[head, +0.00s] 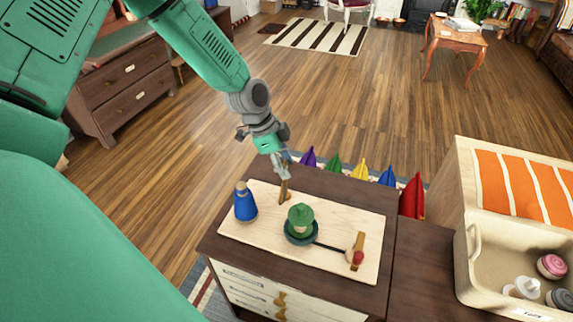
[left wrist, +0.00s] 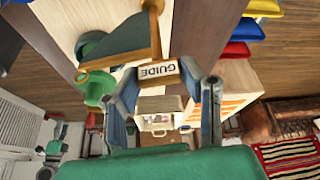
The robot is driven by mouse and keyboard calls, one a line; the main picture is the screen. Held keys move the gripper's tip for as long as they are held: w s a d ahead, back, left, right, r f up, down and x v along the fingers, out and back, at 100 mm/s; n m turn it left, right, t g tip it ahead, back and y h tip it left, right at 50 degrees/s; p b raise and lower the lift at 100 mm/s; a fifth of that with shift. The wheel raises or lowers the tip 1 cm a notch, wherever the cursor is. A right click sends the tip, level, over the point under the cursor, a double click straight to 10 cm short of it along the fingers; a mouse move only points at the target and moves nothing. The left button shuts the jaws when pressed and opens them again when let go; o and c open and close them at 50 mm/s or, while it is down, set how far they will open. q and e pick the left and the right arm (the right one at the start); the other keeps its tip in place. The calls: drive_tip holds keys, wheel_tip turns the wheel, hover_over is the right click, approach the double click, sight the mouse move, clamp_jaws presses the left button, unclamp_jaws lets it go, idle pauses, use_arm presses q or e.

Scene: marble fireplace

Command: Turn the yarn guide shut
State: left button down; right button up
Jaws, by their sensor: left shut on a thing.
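The yarn guide (head: 284,193) is a slim upright wooden piece at the back of a pale board (head: 340,215) on a dark-topped cabinet. My left gripper (head: 281,168) comes down on its top from above and is shut on it. In the left wrist view, a wooden block labelled GUIDE (left wrist: 158,72) sits between the two fingers of my left gripper (left wrist: 165,100). How far the guide is turned is hard to tell. My right gripper is not in view.
Several coloured cones stand behind the cabinet. A cream bin (head: 485,255) is at the right.

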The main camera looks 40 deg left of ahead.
use_arm(q)
drive_tip(key=shift+w+a+m+g, duration=0.15)
drive_tip(key=shift+m+g, duration=0.25)
drive_tip(key=shift+m, duration=0.8)
drive_tip(key=c, duration=1)
unclamp_jaws()
drive_tip(key=shift+c, duration=0.2)
drive_tip(key=shift+h, duration=0.3)
drive_tip(key=shift+a, duration=0.1)
drive_tip(key=v, duration=1.2)
drive_tip(key=shift+f, duration=0.1)
